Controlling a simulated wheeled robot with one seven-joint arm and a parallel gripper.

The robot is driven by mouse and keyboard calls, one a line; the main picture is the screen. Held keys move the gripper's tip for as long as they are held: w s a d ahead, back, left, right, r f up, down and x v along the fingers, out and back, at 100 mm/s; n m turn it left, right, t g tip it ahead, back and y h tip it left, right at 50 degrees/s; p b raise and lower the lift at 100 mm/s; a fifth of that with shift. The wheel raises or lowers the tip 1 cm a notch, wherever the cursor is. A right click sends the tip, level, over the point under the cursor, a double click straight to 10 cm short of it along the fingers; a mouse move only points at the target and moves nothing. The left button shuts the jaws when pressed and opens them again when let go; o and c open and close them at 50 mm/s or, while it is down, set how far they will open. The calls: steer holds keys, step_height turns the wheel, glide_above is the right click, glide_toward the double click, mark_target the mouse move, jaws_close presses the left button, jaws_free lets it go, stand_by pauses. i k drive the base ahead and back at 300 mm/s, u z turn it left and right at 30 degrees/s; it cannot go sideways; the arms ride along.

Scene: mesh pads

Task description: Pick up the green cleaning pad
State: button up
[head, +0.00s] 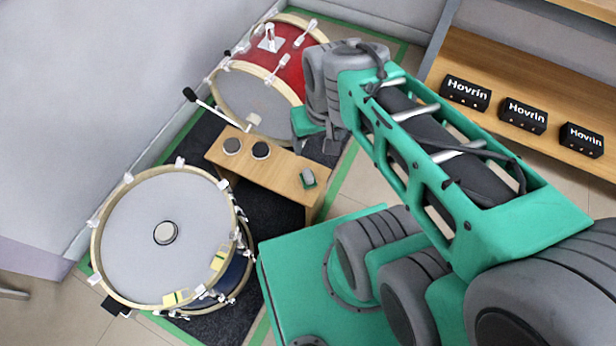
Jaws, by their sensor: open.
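My gripper (313,144) is above the far side of the bench, up and slightly right of the pad in the picture. Its fingers point down and are apart, with nothing seen between them. The gripper is clear of the pad; its exact height cannot be told.
Two dark round pads (261,150) lie on the bench's left part. A blue drum (128,212) with a round pad (165,232) on its head stands at the left. A red drum (298,62) stands behind the bench. Black boxes (523,115) line a wooden shelf (478,66) at right.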

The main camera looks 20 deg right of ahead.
mark_target(307, 178)
steer(key=k, duration=0.5)
steer(key=z, duration=1.55)
steer(key=i, duration=0.85)
steer(key=u, duration=4.1)
